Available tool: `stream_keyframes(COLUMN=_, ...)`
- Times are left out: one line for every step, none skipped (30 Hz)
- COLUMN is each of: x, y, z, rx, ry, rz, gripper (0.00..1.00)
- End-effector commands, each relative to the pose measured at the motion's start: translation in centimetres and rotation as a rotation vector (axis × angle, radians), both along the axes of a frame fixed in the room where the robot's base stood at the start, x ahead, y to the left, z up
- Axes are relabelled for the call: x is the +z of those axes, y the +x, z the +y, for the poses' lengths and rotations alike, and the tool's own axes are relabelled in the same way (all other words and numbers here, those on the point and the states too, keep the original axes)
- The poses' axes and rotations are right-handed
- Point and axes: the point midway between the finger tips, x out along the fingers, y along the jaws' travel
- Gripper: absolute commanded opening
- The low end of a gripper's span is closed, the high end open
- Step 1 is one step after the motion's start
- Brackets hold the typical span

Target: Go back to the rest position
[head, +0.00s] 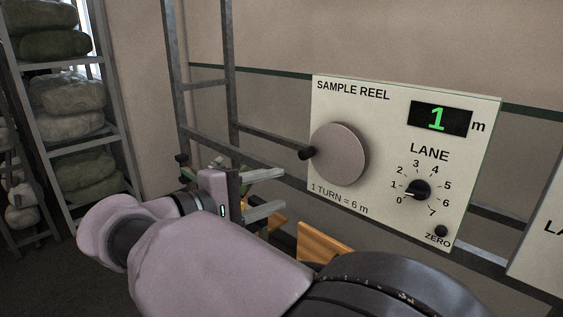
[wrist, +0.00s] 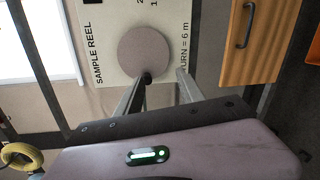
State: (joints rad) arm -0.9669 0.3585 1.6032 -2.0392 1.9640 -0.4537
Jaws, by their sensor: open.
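The SAMPLE REEL panel (head: 395,218) is on the frame at right, its display (head: 441,118) reading 1 m. Its round reel disc (head: 343,158) has a dark crank handle (head: 307,153) at its left edge. The lane knob (head: 418,190) points left, near 0 and 1. My gripper (head: 272,192) is open and empty, left of and slightly below the handle, seemingly apart from it. In the wrist view my fingers (wrist: 160,88) point toward the disc (wrist: 156,50), with the handle (wrist: 147,77) showing near the left finger. Whether they touch is unclear there.
Metal shelves (head: 95,140) with wrapped bundles (head: 68,92) stand at left. Grey frame posts (head: 232,60) rise behind my gripper. A wooden drawer front (wrist: 245,55) with a dark handle shows in the wrist view. Another panel (head: 548,245) is cut off at the right edge.

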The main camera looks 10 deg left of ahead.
Motion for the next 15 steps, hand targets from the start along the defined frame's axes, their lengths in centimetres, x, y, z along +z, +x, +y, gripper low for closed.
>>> stream_keyframes(x=-0.7, y=-0.2, z=-4.5, rx=-0.065, ry=0.075, rz=0.063, gripper=0.45)
stream_keyframes(x=-1.6, y=-0.8, z=-7.5, rx=-0.108, ry=0.138, rz=0.114, gripper=0.45)
stream_keyframes(x=-3.2, y=-2.2, z=-11.4, rx=-0.172, ry=0.241, rz=0.181, gripper=0.45)
stream_keyframes(x=-4.5, y=-3.6, z=-14.1, rx=-0.220, ry=0.331, rz=0.226, gripper=0.45)
stream_keyframes(x=-5.9, y=-5.3, z=-16.5, rx=-0.271, ry=0.434, rz=0.264, gripper=0.45)
stream_keyframes(x=-7.9, y=-8.2, z=-19.1, rx=-0.343, ry=0.591, rz=0.304, gripper=0.45)
stream_keyframes(x=-9.5, y=-10.6, z=-20.6, rx=-0.401, ry=0.730, rz=0.321, gripper=0.45)
stream_keyframes(x=-10.9, y=-13.0, z=-21.5, rx=-0.456, ry=0.876, rz=0.325, gripper=0.45)
stream_keyframes(x=-12.6, y=-15.8, z=-21.8, rx=-0.522, ry=1.066, rz=0.308, gripper=0.45)
stream_keyframes(x=-13.5, y=-17.5, z=-21.6, rx=-0.567, ry=1.203, rz=0.282, gripper=0.45)
stream_keyframes(x=-14.3, y=-18.9, z=-21.3, rx=-0.606, ry=1.331, rz=0.248, gripper=0.45)
stream_keyframes(x=-15.0, y=-20.1, z=-20.6, rx=-0.649, ry=1.486, rz=0.193, gripper=0.45)
stream_keyframes(x=-15.3, y=-20.8, z=-20.1, rx=-0.676, ry=1.586, rz=0.149, gripper=0.45)
stream_keyframes(x=-15.5, y=-21.2, z=-19.8, rx=-0.699, ry=1.674, rz=0.105, gripper=0.45)
stream_keyframes(x=-15.7, y=-21.6, z=-19.3, rx=-0.720, ry=1.767, rz=0.054, gripper=0.45)
